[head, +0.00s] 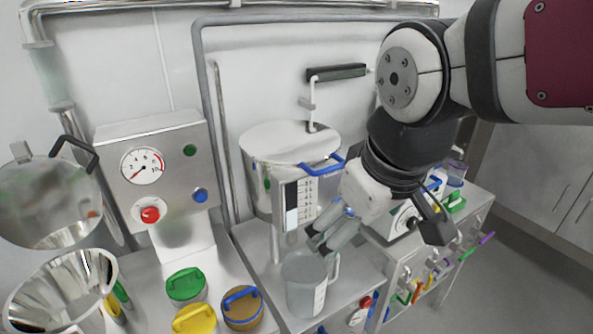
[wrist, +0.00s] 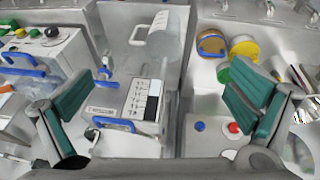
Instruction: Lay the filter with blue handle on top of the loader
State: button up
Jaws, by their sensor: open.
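Several things have blue handles, and I cannot tell for sure which is the filter. A round brown-topped piece with a blue handle (head: 242,308) sits on the left bench; it also shows in the wrist view (wrist: 211,44). Another blue handle (head: 322,168) juts from the front rim of a large steel drum (head: 262,185), possibly the loader, whose flat round top looks bare. The drum's scale panel (wrist: 143,99) shows between the fingers in the wrist view. My gripper (head: 335,232) is open and empty, in front of the drum and above a clear jug (head: 303,290).
A gauge box (head: 165,165) with red and blue buttons stands left. Green (head: 186,285) and yellow (head: 194,320) lidded pots sit below it. A steel hopper (head: 62,290) is at far left. Several coloured handles (head: 417,292) hang at the bench's right front edge.

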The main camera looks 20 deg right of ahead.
jog(key=s+m, duration=0.1)
jog(key=s+d+m, duration=0.1)
jog(key=s, duration=0.1)
jog(key=s+m, duration=0.1)
jog(key=s, duration=0.1)
jog(key=shift+s+d+r+t, duration=0.1)
jog(key=shift+d+r+t, duration=0.2)
jog(key=shift+d+t, duration=0.1)
